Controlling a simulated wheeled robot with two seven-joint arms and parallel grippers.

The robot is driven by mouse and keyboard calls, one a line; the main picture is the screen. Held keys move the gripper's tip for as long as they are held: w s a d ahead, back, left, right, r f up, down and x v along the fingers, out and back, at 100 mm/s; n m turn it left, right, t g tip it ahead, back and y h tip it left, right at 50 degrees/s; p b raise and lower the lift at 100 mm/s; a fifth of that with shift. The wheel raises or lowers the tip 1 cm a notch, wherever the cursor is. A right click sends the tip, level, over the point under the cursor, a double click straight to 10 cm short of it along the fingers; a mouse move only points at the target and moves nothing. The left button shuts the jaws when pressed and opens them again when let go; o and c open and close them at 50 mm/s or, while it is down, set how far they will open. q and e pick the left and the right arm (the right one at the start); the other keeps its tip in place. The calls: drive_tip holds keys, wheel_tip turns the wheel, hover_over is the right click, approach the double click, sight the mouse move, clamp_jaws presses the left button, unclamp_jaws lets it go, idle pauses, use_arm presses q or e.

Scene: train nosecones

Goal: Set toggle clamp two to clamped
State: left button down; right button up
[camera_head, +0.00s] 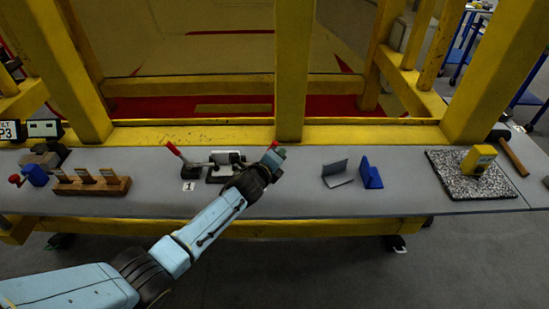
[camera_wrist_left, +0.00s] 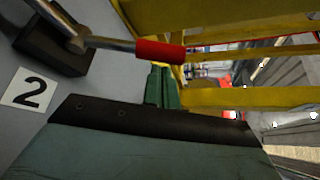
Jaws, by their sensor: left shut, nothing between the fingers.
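Toggle clamp two shows in the left wrist view as a dark base (camera_wrist_left: 55,45) with a metal lever ending in a red handle (camera_wrist_left: 160,52), beside a white card with a 2 (camera_wrist_left: 28,92). In the head view its red handle tip (camera_head: 273,145) shows just past my left gripper (camera_head: 276,155), and my arm hides much of the rest. My left gripper is shut and empty, its green fingers (camera_wrist_left: 162,88) close beside the red handle; I cannot tell whether they touch. Toggle clamp one (camera_head: 190,162) stands to the left, its red handle raised at a slant, with a card marked 1.
On the grey bench (camera_head: 290,195), a wooden block with slots (camera_head: 92,186) is at left. A grey angle plate (camera_head: 337,174) and a blue one (camera_head: 371,173) stand right of my gripper. A yellow device (camera_head: 479,158) sits on a speckled plate. Yellow posts (camera_head: 294,70) rise behind the bench.

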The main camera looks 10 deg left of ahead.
use_arm(q)
drive_tip(key=shift+s+a+r, duration=0.2)
drive_tip(key=shift+a+r, duration=0.05)
drive_tip(key=shift+a, duration=0.2)
use_arm(e)
drive_tip(key=shift+s+r, duration=0.2)
drive_tip(key=shift+s, duration=0.25)
drive_tip(key=shift+w, duration=0.1)
